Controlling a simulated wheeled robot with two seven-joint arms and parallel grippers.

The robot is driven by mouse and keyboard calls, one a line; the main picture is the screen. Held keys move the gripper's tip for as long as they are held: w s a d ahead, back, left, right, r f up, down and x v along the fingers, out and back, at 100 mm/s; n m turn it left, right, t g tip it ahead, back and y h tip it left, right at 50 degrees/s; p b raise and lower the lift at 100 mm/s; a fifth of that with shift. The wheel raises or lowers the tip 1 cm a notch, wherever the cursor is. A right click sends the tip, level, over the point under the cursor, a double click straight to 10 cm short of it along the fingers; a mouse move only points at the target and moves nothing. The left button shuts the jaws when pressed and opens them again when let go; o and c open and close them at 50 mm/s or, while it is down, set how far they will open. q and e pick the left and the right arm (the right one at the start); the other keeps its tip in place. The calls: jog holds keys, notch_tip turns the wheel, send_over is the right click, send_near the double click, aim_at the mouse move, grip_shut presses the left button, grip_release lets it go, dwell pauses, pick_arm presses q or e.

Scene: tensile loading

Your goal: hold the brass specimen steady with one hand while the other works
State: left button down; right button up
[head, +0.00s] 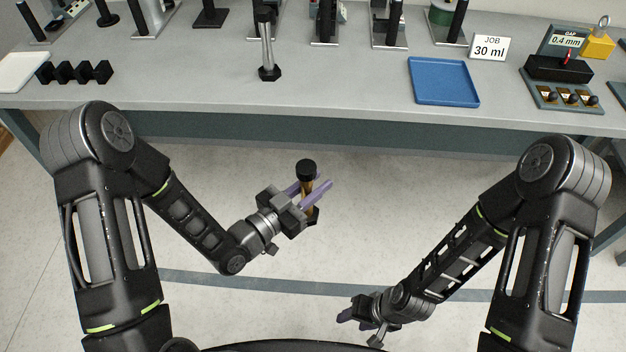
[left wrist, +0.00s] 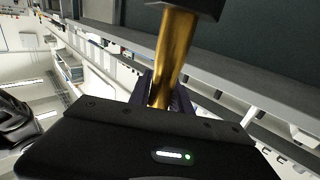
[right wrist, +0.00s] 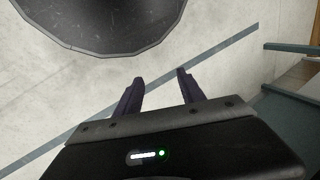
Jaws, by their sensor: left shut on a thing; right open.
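The brass specimen (head: 308,187) is a golden bar with black end blocks. My left gripper (head: 313,188) is shut on its middle and holds it roughly upright, slightly tilted, in the air in front of the bench. In the left wrist view the brass bar (left wrist: 172,55) stands between the purple fingers (left wrist: 165,92), with a black block at its upper end. My right gripper (head: 345,313) is low over the floor, well apart from the specimen. In the right wrist view its two fingers (right wrist: 160,88) are open with nothing between them.
The grey bench (head: 340,95) runs across the back. The front middle bench is clear.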

jog(key=shift+o, duration=0.7)
jog(key=shift+w, duration=0.25)
jog(key=w+r+m+h, duration=0.15)
jog(key=w+m, duration=0.35)
jog(key=w, duration=0.6)
jog(key=w+a+r+m+h, duration=0.1)
jog(key=w+a+r+m, duration=0.1)
jog(key=w+r+m, duration=0.75)
jog(key=w+a+r+m+h, duration=0.1)
jog(key=a+r+m, duration=0.15)
jog(key=r, duration=0.65)
jog(key=w+a+r+m, duration=0.1)
jog(key=a+r, duration=0.2)
jog(key=r, duration=0.7)
jog(key=w+a+r+m+h, duration=0.1)
jog(key=w+a+r+m, duration=0.1)
jog(key=r, duration=0.7)
jog(key=shift+g+y, duration=0.25)
jog(key=shift+g, duration=0.05)
jog(key=s+a+r, duration=0.2)
jog(key=s, duration=0.1)
jog(key=s+a+r, duration=0.1)
jog(key=s+a, duration=0.1)
jog(key=shift+f, duration=0.1)
jog(key=shift+d+f, duration=0.1)
